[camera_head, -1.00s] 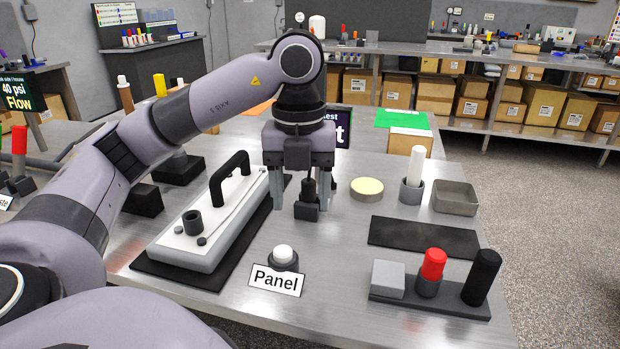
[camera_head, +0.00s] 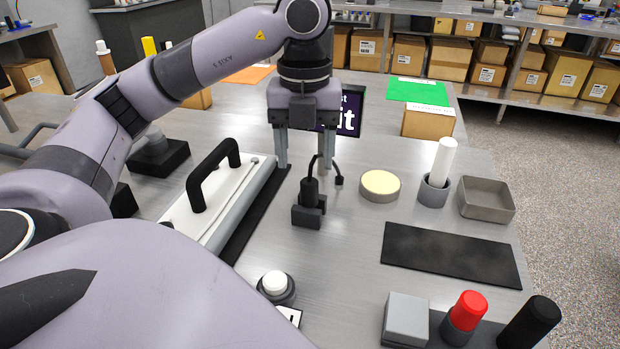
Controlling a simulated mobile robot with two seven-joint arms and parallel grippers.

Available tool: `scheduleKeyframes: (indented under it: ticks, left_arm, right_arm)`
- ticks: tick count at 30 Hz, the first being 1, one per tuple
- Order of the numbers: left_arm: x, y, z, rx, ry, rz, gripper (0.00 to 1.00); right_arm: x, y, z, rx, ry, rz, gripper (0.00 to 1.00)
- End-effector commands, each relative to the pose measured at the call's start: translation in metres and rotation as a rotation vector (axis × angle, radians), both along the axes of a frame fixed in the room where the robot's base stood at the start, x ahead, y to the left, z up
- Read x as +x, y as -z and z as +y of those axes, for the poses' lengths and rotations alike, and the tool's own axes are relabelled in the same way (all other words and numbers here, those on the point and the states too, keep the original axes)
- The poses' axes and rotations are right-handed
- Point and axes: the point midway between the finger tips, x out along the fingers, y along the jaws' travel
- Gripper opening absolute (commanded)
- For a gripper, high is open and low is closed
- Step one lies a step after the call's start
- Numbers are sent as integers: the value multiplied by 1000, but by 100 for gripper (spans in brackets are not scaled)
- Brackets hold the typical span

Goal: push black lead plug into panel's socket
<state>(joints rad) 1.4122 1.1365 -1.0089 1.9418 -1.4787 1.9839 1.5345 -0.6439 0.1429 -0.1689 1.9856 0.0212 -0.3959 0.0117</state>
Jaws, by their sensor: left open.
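The black lead plug (camera_head: 310,192) stands upright in a small dark holder (camera_head: 307,216) on the metal table, its thin black cable (camera_head: 338,168) arching to the right. My left gripper (camera_head: 305,158) is open and empty. Its fingers point down above and beyond the plug in the picture, apart from it. The white panel (camera_head: 222,205) with a black handle (camera_head: 212,172) lies to the left on a dark mat. My arm covers the panel's near end, and its socket is hidden. The right gripper is not in view.
A white push button (camera_head: 275,284) stands near the front. To the right are a yellow-topped disc (camera_head: 380,184), a white rod in a grey cup (camera_head: 434,189), a metal tray (camera_head: 486,200) and a black mat (camera_head: 450,254). A red-capped part (camera_head: 466,314) sits at front right.

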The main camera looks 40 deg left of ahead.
Motion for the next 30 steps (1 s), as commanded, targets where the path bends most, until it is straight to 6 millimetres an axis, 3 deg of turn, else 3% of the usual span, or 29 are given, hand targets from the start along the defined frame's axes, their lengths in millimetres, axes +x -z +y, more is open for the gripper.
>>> scheduleKeyframes:
  ticks: [12,21,22,23,27,30]
  left_arm:
    - [4,56,-4,0,-1,4,61]
    - [4,62,-4,-1,0,1,61]
    - [4,62,-4,-1,0,1,58]
    - [4,62,-4,-1,0,1,48]
    - [4,62,-4,-1,0,1,2]
    - [4,62,-4,-1,0,0,1]
  right_arm:
    - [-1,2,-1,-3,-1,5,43]
    - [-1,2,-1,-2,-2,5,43]
    - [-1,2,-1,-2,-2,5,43]
    - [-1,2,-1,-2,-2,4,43]
    - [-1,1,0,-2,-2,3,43]
    - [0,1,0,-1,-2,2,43]
